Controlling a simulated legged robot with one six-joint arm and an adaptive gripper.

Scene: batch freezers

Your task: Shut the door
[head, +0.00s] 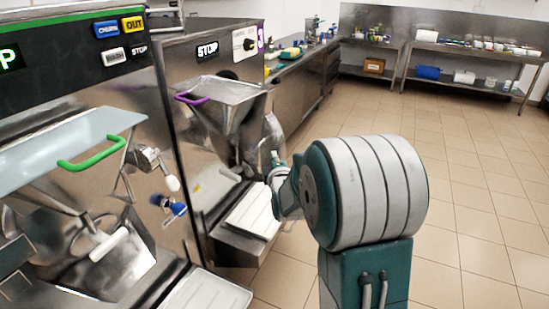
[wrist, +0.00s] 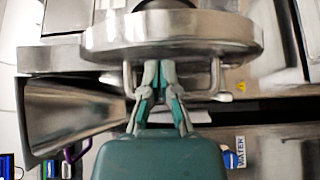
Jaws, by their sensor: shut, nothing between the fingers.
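The door is a thick round steel disc (wrist: 215,34) across the top of the wrist view, with a bent bar handle (wrist: 215,78) on its near side. In the head view a curved steel part beside the hopper of the second machine looks like this door (head: 271,137), standing out from the front. My gripper (wrist: 160,70) is shut and empty, its fingertips close to the door's edge, between the two ends of the handle. I cannot tell if they touch. In the head view my own arm hides the fingers.
The second machine's steel hopper (head: 226,92) has a purple handle (head: 191,98). A nearer machine with a green handle (head: 92,154) stands at left. A white tray (head: 253,212) juts out below. Tiled floor (head: 465,190) at right is clear. Steel shelves (head: 455,75) line the back.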

